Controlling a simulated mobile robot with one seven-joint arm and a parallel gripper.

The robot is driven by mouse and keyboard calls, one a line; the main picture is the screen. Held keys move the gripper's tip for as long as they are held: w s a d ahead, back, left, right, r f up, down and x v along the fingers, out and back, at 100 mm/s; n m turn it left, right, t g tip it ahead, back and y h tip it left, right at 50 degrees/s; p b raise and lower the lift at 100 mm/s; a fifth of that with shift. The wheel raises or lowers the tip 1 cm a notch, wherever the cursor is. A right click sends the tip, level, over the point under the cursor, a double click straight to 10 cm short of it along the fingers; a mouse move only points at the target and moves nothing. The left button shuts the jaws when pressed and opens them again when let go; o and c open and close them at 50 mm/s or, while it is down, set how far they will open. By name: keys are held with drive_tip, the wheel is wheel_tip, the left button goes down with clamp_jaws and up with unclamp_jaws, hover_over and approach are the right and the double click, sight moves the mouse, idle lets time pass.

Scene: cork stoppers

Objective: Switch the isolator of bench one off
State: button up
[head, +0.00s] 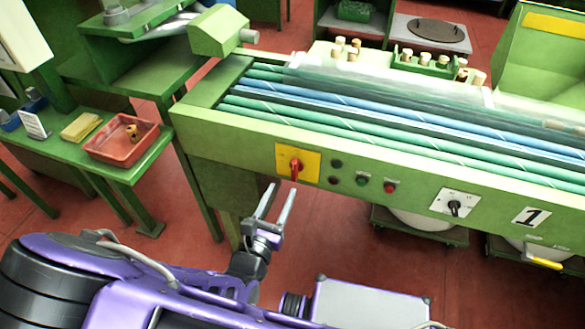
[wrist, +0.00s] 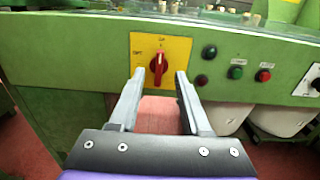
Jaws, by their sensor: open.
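The isolator of bench one is a red rotary handle (head: 295,169) on a yellow plate (head: 284,154), on the green front panel at the left end of the bench. In the wrist view the red handle (wrist: 158,66) stands about upright on the yellow plate (wrist: 175,47), with small markings around it. My gripper (head: 281,188) is open and empty, below and slightly left of the handle in the head view. In the wrist view its two fingers (wrist: 160,74) point at the panel, with the handle between their tips in the picture. Touching cannot be seen.
A side table with a red tray (head: 122,140) stands at left. Corks stand behind the rollers.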

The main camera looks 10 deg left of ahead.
sight(293, 166)
drive_tip(key=w, duration=0.9)
drive_tip(key=shift+d+b, duration=0.35)
drive_tip(key=shift+s, duration=0.1)
clamp_jaws()
